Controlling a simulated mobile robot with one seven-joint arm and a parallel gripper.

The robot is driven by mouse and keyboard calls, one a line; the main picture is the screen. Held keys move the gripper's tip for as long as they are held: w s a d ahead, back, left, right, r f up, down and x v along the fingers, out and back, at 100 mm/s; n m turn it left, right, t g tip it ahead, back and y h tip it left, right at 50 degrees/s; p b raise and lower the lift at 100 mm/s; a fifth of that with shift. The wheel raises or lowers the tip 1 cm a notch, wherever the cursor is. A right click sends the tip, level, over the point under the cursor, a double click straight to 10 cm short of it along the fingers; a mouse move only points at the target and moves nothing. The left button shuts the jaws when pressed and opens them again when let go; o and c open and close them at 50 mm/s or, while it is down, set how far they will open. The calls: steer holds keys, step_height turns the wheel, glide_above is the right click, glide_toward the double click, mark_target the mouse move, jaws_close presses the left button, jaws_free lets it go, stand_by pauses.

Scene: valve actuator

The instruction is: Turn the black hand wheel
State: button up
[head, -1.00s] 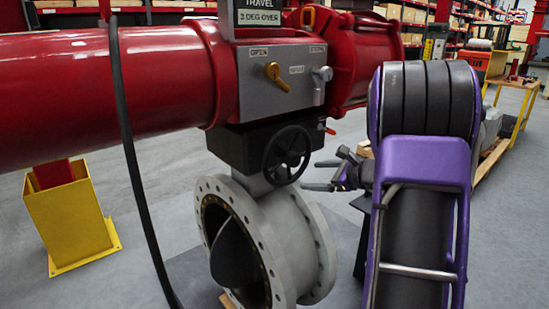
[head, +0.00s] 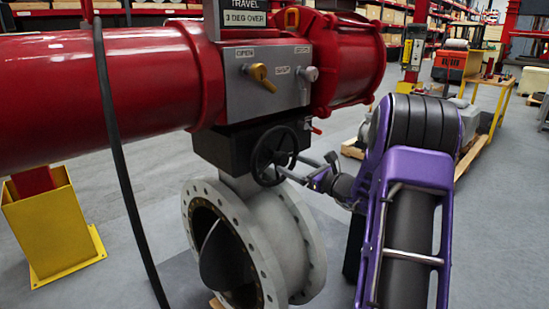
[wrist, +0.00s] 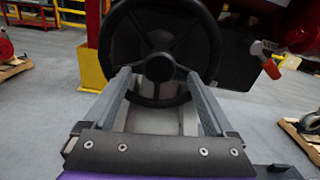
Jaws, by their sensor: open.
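The black hand wheel (head: 264,155) is a spoked rim on the dark gearbox below the grey valve panel, above the grey flanged valve body. In the wrist view the hand wheel (wrist: 117,40) faces me, with its hub near the middle top. My gripper (head: 284,166) is open, with its fingers reaching toward the wheel from the right. In the wrist view the two fingers of my gripper (wrist: 158,72) lie to either side of the hub, over the lower part of the wheel. I cannot tell whether they touch the rim.
The red actuator cylinder (head: 100,82) spans the upper left. A black hose (head: 121,160) hangs in front of it. A grey panel with a yellow lever (head: 262,78) sits above the wheel. A yellow stand (head: 52,225) is at left. The floor at right is partly clear.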

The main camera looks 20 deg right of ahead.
mark_target(275, 156)
steer(key=x, duration=0.8)
steer(key=shift+w+a, duration=0.15)
steer(key=shift+w, duration=0.15)
jaws_close()
